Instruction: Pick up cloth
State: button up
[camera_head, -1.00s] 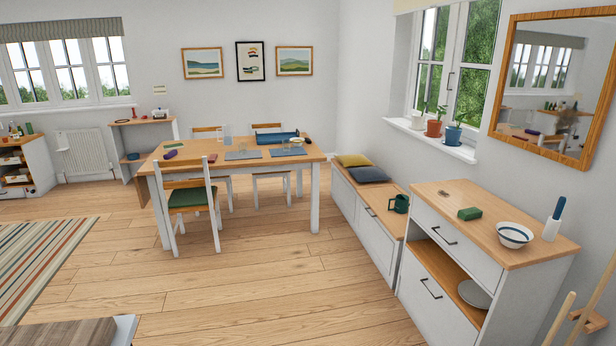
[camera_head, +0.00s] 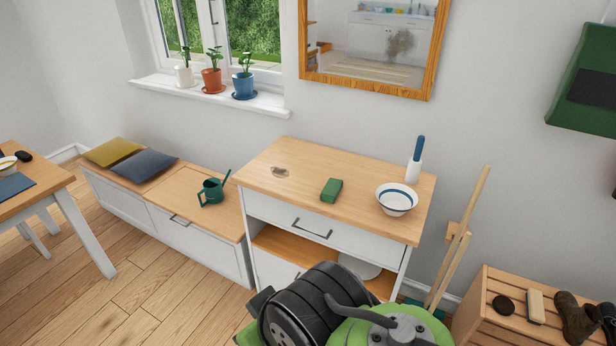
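A small green block-shaped item (camera_head: 331,190) lies on the wooden top of the white cabinet (camera_head: 290,160). It may be the folded cloth, but I cannot tell its material at this size. No other thing in view is clearly a cloth. My gripper is not in view, so I cannot see whether it is open or holds anything.
A striped bowl (camera_head: 397,200) and a blue-handled white item (camera_head: 415,160) stand right of the green item. A watering can (camera_head: 213,190) sits on the bench (camera_head: 160,215). Long wooden handles (camera_head: 462,235) lean near a slatted shoe rack (camera_head: 500,300). Floor shows at left.

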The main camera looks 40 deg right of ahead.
aim_at(331, 191)
jog(key=i+z, duration=0.15)
jog(key=i, duration=0.35)
jog(key=i+j+z, duration=0.2)
jog(key=i, duration=0.35)
jog(key=i+z, duration=0.25)
jog(key=z, duration=0.25)
jog(key=i+z, duration=0.3)
jog(key=z, duration=0.2)
jog(key=i+j+z, duration=0.15)
jog(key=z, duration=0.35)
jog(key=i+j, duration=0.05)
jog(key=i, duration=0.05)
